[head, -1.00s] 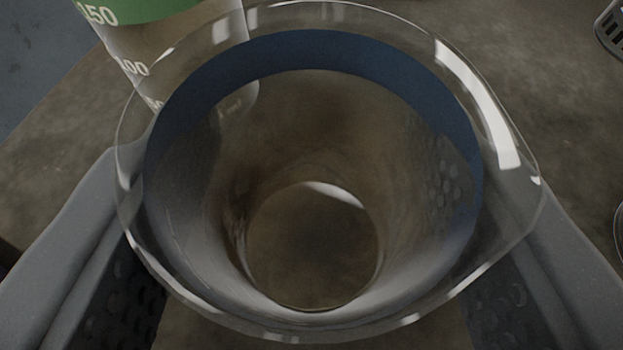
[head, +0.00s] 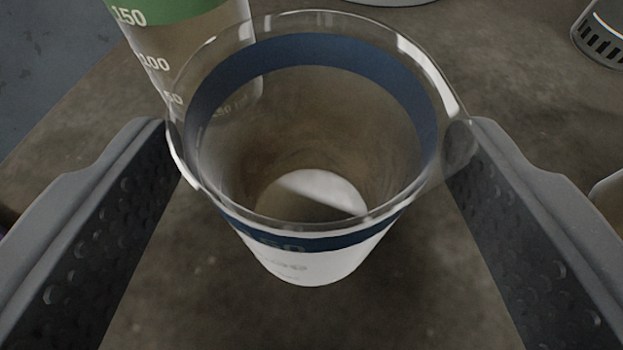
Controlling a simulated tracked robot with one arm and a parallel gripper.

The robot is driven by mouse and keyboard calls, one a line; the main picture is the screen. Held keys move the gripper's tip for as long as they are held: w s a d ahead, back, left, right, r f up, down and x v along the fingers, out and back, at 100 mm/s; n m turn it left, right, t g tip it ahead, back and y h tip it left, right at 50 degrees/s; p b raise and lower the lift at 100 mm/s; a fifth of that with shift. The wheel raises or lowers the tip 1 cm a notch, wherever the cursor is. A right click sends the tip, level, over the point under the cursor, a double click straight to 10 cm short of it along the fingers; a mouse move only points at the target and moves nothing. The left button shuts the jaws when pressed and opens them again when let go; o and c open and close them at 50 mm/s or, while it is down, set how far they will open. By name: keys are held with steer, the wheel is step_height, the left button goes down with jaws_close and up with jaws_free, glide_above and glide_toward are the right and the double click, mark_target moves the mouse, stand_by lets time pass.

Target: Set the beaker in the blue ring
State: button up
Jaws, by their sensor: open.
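A clear glass beaker (head: 318,243) with a dark blue band below its rim stands upright, seen from above. It is between the fingers of my gripper (head: 315,150). The gripper is open, with dark studded pads left and right of the beaker. Gaps show beside its lower body; near the rim I cannot tell whether the right finger touches. Pale white shows at its bottom and lower front. I see no separate blue ring on the surface; whatever is under the beaker is hidden.
A second glass beaker with a green band (head: 180,14) stands close behind at the left. A slotted metal object (head: 602,35) is at the top right, and a pale round edge (head: 385,2) at the top. The brown tabletop (head: 500,75) is bare in between.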

steer(key=p+v, duration=0.1)
steer(key=v, duration=0.9)
steer(key=shift+w+r, duration=0.1)
steer(key=shift+r, duration=0.05)
